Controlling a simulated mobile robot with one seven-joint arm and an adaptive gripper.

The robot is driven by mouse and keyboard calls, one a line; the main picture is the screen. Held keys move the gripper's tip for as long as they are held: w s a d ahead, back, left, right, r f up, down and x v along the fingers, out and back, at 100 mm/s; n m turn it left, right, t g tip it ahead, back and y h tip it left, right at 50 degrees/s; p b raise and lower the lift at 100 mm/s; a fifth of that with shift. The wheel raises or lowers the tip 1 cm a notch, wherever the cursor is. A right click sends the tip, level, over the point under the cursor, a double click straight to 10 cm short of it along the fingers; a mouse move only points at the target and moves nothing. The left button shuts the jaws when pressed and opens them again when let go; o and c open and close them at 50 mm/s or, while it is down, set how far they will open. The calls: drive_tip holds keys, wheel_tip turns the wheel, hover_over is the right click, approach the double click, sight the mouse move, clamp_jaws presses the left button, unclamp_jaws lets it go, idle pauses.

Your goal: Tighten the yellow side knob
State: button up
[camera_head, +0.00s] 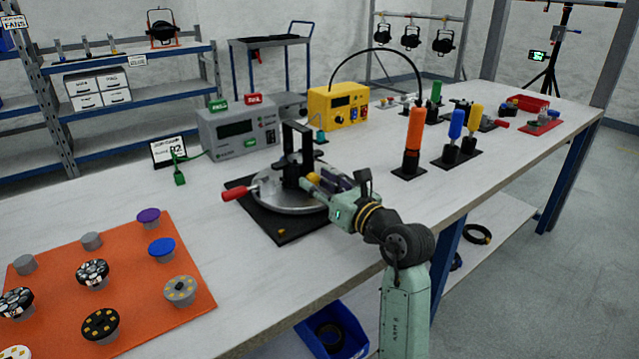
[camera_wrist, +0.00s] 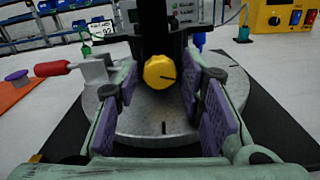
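The yellow side knob (camera_wrist: 160,72) faces me in the wrist view, on a dark upright post (camera_wrist: 154,28) above a round grey metal plate (camera_wrist: 150,122). A dark line marks its face at the right. My gripper (camera_wrist: 160,95) is open, with a purple-padded finger on each side of the knob and visible gaps to both. I cannot tell how far the fingertips reach along it. In the head view my gripper (camera_head: 322,184) is level beside the post of the fixture (camera_head: 293,198), and the knob is mostly hidden there.
A red-tipped lever (camera_head: 237,193) sticks out left of the fixture, which stands on a black mat (camera_head: 282,236). A grey meter box (camera_head: 238,131) and a yellow box (camera_head: 338,106) stand behind. An orange mat (camera_head: 150,275) with several knobs lies at left. Handled tools stand at right.

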drive_tip(key=shift+o, duration=0.8)
drive_tip(key=v, duration=1.2)
